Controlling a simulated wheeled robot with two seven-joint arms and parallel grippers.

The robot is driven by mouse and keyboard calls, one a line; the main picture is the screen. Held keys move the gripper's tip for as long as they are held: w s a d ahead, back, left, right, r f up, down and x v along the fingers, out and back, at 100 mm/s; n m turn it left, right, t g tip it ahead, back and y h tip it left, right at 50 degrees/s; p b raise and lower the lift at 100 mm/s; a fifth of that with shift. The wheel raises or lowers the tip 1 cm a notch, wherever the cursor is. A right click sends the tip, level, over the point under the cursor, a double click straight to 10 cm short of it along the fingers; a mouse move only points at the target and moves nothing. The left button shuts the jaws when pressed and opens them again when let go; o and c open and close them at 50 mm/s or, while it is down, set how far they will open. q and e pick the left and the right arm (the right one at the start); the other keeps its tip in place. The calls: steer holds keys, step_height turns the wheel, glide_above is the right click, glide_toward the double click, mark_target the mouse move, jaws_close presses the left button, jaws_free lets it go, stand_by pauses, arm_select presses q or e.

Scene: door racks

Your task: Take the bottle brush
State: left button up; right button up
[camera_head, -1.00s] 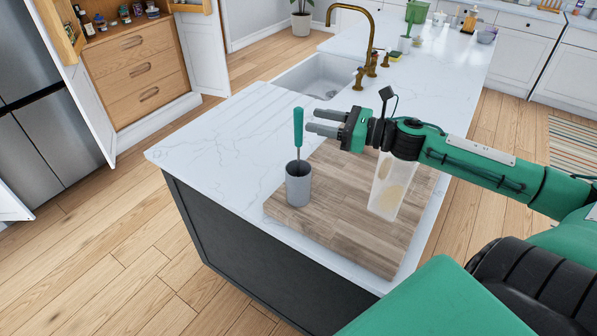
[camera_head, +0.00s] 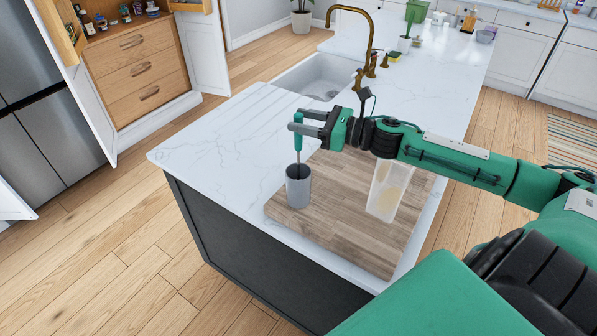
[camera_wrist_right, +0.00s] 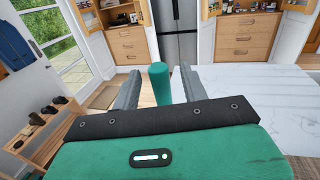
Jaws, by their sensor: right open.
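The bottle brush (camera_head: 298,143) stands upright in a grey cup (camera_head: 298,186), its green handle up and its lower end hidden inside the cup. My right gripper (camera_head: 305,122) is open at the height of the handle's upper part. In the right wrist view the green handle (camera_wrist_right: 159,84) stands between the two open fingers (camera_wrist_right: 158,88), with a gap to each side. My left gripper is not in view.
The cup stands on a wooden board (camera_head: 340,225) near the corner of the white island counter (camera_head: 225,130). A clear container (camera_head: 388,190) stands on the board below my right arm. A sink (camera_head: 318,78) with a brass faucet (camera_head: 372,55) lies behind.

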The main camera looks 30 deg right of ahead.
steer(key=shift+w+a+p, duration=0.35)
steer(key=shift+w+a, duration=0.1)
steer(key=shift+w, duration=0.15)
jaws_close()
steer(key=shift+r, duration=0.1)
